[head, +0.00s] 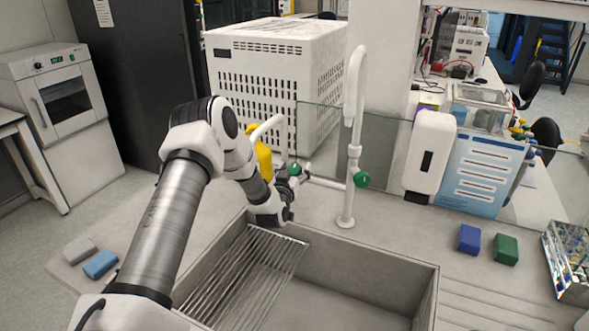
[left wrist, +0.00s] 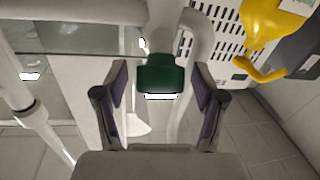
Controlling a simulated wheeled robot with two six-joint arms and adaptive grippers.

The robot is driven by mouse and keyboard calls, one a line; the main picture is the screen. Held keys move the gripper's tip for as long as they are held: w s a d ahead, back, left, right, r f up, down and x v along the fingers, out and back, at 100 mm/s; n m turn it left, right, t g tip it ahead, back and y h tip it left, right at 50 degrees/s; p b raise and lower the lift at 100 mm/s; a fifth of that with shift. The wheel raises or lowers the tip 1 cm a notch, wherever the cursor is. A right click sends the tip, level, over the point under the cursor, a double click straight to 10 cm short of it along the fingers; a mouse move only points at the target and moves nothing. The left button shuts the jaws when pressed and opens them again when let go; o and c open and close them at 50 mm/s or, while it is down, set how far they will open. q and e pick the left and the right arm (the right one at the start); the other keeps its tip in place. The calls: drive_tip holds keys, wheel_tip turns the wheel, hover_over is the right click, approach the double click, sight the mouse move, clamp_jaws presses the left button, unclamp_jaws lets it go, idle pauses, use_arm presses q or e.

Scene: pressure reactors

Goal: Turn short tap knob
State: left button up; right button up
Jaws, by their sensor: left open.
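The short tap (head: 266,130) is a white bent pipe behind the sink, with a green knob (head: 295,169) low on its right side. My left gripper (head: 290,184) is just in front of this knob and partly covers the fittings around it. In the left wrist view, the green knob (left wrist: 161,79) sits between the two spread fingers of my left gripper (left wrist: 159,72). Gaps show on both sides of the knob. The tall tap (head: 354,110) stands to the right with its own green knob (head: 362,179). My right gripper is not in view.
The sink (head: 365,269) with a wire rack (head: 255,270) lies below my left arm. A yellow bottle (head: 259,143) is behind the short tap; it also shows in the left wrist view (left wrist: 262,22). A glass panel (head: 385,143) stands behind the taps.

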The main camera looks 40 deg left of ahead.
use_arm(q)
drive_tip(key=shift+s+r, duration=0.1)
drive_tip(key=shift+c, duration=1.3)
drive_tip(key=c, duration=0.9)
